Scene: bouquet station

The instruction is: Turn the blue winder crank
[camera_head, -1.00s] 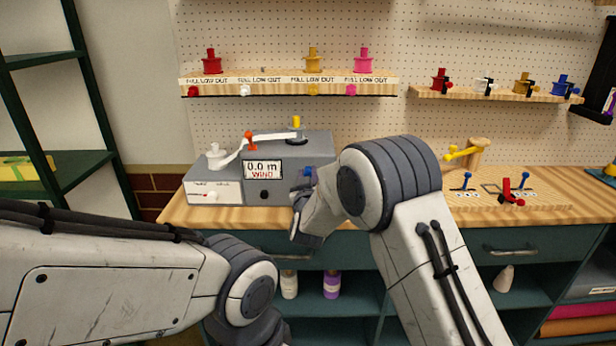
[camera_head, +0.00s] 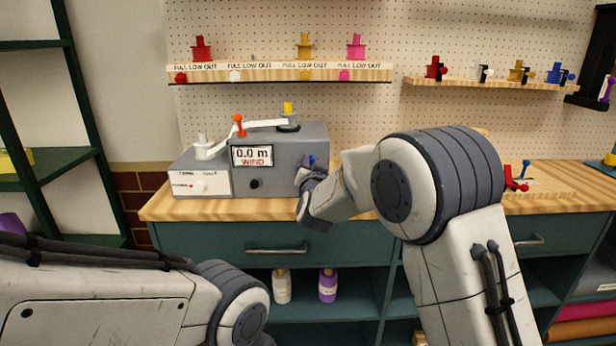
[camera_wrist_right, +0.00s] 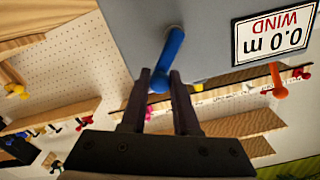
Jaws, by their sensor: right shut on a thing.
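The grey winder box (camera_head: 285,150) stands on the wooden bench top, with a display (camera_head: 252,156) reading "0.0 m WIND". The blue crank (camera_wrist_right: 172,48) sticks out of the box in the right wrist view; only a small part of it (camera_head: 311,160) shows in the head view. My right gripper (camera_wrist_right: 160,80) is shut on the blue crank, with one dark finger on each side of its handle. In the head view my right gripper (camera_head: 306,182) is at the right side of the box. My left arm shows at the lower left, but its gripper is out of view.
A white ribbon (camera_head: 265,125) runs across the top of the box between a white spool (camera_head: 203,146) and a yellow-topped post (camera_head: 288,117), past an orange lever (camera_head: 239,124). Shelves (camera_head: 280,75) with coloured spools hang above. The bench (camera_head: 560,200) is clear at the right front.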

